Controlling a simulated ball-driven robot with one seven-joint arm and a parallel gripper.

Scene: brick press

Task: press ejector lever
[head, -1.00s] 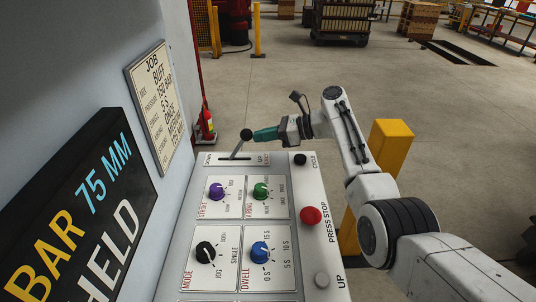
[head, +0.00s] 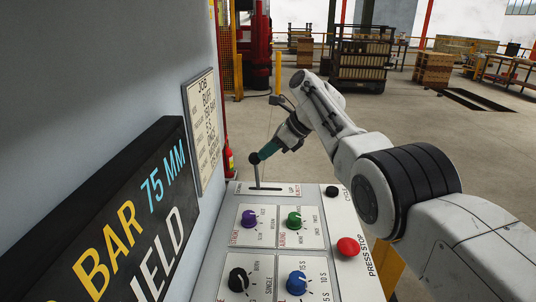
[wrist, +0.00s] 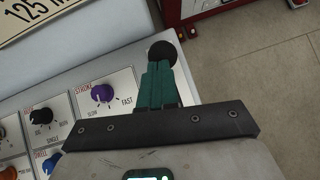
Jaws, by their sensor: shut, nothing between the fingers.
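The ejector lever, a thin shaft with a black ball knob (head: 254,158), stands in a slot at the far end of the sloping control panel. Its shaft looks nearly upright, leaning slightly left in the head view. The slot plate has small lettering, with UP at its right end. My gripper (head: 264,153) has green fingers, shut and empty, with their tips at the right side of the knob. In the wrist view, the knob (wrist: 163,54) is just beyond the fingertips (wrist: 158,68), which seem to touch it. The shaft is hidden there.
The panel carries purple (head: 249,219), green (head: 294,220), black (head: 238,279) and blue (head: 297,282) dials. A red press stop button (head: 348,246) and a black cycle button (head: 332,191) sit to the right. A wall with a job plate (head: 203,129) rises at left. Open floor lies beyond.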

